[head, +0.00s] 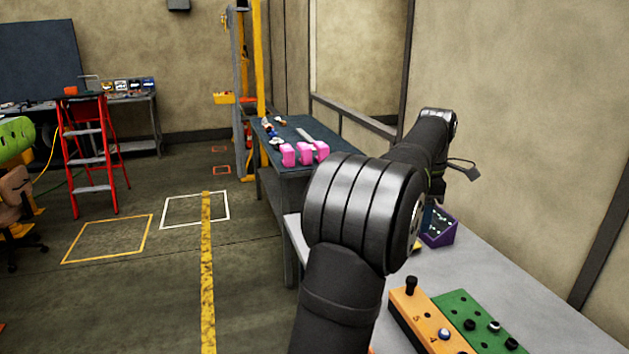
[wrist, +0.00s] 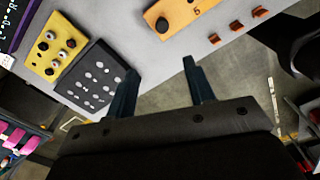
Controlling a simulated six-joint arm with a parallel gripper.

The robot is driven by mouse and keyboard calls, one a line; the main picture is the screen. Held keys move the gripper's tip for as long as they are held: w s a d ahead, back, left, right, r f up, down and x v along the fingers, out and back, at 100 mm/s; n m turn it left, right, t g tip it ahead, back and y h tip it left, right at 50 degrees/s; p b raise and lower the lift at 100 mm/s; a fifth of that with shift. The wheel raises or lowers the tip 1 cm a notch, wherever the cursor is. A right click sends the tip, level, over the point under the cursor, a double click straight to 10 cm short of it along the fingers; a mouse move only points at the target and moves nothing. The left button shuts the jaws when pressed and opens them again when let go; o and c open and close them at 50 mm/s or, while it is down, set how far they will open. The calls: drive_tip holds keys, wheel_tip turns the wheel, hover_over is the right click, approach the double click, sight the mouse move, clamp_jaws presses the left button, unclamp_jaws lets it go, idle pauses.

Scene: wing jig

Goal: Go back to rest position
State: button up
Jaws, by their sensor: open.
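My gripper (wrist: 161,66) is open in the wrist view, with its two dark fingers apart and nothing between them. The fingers point toward the edge of the light grey table (wrist: 165,62). In the head view my black arm rises in front and bends away toward the back right. It hides the gripper's fingers there.
An orange block (head: 411,312) and a green block (head: 470,318) with knobs lie on the table. A purple box (head: 440,236) stands farther back. The wrist view shows a yellow block (wrist: 41,62) and a dark block with holes (wrist: 77,82). A wall stands at right.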

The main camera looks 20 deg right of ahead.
sight(415, 281)
wheel_tip(415, 281, down, 18)
drive_tip(key=shift+r, duration=0.25)
drive_tip(key=shift+s, duration=0.15)
drive_tip(key=shift+r, duration=0.1)
idle(1.9)
wheel_tip(415, 281, up, 17)
drive_tip(key=shift+r, duration=0.2)
idle(0.4)
drive_tip(key=shift+f, duration=0.15)
drive_tip(key=shift+f, duration=8.6)
drive_tip(key=shift+s, duration=0.7)
